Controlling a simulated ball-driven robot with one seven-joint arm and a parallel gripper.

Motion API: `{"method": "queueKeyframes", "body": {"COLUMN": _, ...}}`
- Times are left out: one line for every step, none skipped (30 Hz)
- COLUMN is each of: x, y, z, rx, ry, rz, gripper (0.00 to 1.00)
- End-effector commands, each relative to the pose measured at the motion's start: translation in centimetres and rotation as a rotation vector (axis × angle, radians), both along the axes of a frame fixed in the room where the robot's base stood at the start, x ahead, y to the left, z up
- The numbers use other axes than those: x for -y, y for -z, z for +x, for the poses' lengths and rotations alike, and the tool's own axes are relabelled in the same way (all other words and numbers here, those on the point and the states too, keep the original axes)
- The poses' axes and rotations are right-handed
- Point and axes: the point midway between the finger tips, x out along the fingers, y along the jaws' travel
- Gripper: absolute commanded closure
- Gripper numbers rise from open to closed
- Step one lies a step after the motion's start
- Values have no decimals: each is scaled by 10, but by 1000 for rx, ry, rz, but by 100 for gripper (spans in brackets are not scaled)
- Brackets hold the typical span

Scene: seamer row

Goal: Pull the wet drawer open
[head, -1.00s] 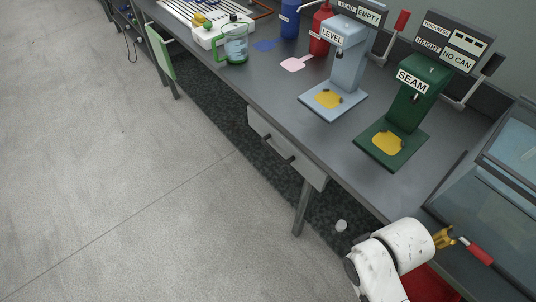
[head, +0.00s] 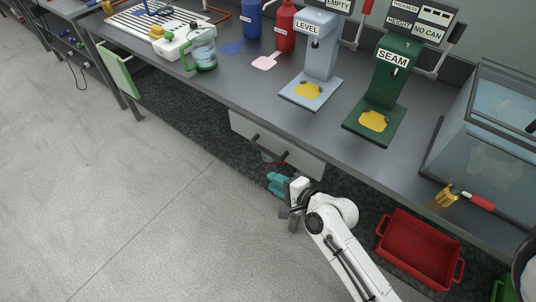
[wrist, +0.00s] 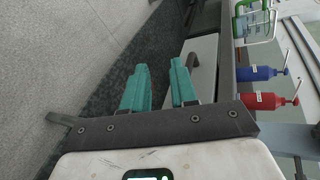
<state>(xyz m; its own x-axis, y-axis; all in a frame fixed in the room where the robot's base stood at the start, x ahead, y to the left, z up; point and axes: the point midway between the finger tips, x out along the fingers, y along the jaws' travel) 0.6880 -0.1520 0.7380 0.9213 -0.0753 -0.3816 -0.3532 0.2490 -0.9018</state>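A pale grey drawer front (head: 303,162) is set under the bench top, with dark handle parts (head: 284,155) on its face. It looks shut, and no label on it can be read. In the wrist view the drawer front (wrist: 207,48) stands beyond the fingertips, with a dark handle (wrist: 192,61) near the right finger. My gripper (head: 277,183) is just below and in front of the drawer in the head view. Its two teal fingers (wrist: 158,78) are apart with nothing between them. I see no contact with the handle.
The bench top carries a blue LEVEL stand (head: 318,60), a green SEAM stand (head: 383,90), a jug (head: 203,50) and red and blue bottles. A red crate (head: 420,248) is on the floor at right. The floor at left is clear.

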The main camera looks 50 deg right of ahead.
Motion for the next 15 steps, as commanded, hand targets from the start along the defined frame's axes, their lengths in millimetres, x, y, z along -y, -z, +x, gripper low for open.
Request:
{"method": "queueKeyframes", "body": {"x": 15, "y": 1, "z": -1, "rx": 57, "ry": 89, "rz": 74, "gripper": 73}}
{"method": "queueKeyframes", "body": {"x": 21, "y": 0, "z": -1, "rx": 90, "ry": 133, "rz": 115, "gripper": 73}}
{"method": "queueKeyframes", "body": {"x": 30, "y": 0, "z": -2, "rx": 128, "ry": 185, "rz": 163, "gripper": 73}}
{"method": "queueKeyframes", "body": {"x": 35, "y": -1, "z": -3, "rx": 153, "ry": 217, "rz": 192, "gripper": 73}}
{"method": "queueKeyframes", "body": {"x": 40, "y": -2, "z": -4, "rx": 175, "ry": 244, "rz": 217, "gripper": 73}}
{"method": "queueKeyframes", "body": {"x": 44, "y": -2, "z": -5, "rx": 198, "ry": 272, "rz": 241, "gripper": 73}}
{"method": "queueKeyframes", "body": {"x": 47, "y": -3, "z": -5, "rx": 212, "ry": 289, "rz": 257, "gripper": 73}}
{"method": "queueKeyframes", "body": {"x": 49, "y": -3, "z": -5, "rx": 220, "ry": 300, "rz": 268, "gripper": 73}}
{"method": "queueKeyframes", "body": {"x": 52, "y": -3, "z": -4, "rx": 231, "ry": 311, "rz": 278, "gripper": 73}}
{"method": "queueKeyframes", "body": {"x": 53, "y": -3, "z": -2, "rx": 236, "ry": 315, "rz": 282, "gripper": 73}}
{"method": "queueKeyframes", "body": {"x": 54, "y": -3, "z": 0, "rx": 238, "ry": 318, "rz": 284, "gripper": 73}}
{"method": "queueKeyframes", "body": {"x": 55, "y": -2, "z": 4, "rx": 238, "ry": 318, "rz": 285, "gripper": 73}}
{"method": "queueKeyframes", "body": {"x": 56, "y": -1, "z": 7, "rx": 238, "ry": 318, "rz": 284, "gripper": 73}}
{"method": "queueKeyframes", "body": {"x": 58, "y": -1, "z": 12, "rx": 238, "ry": 317, "rz": 284, "gripper": 73}}
{"method": "queueKeyframes", "body": {"x": 59, "y": 0, "z": 18, "rx": 237, "ry": 316, "rz": 282, "gripper": 73}}
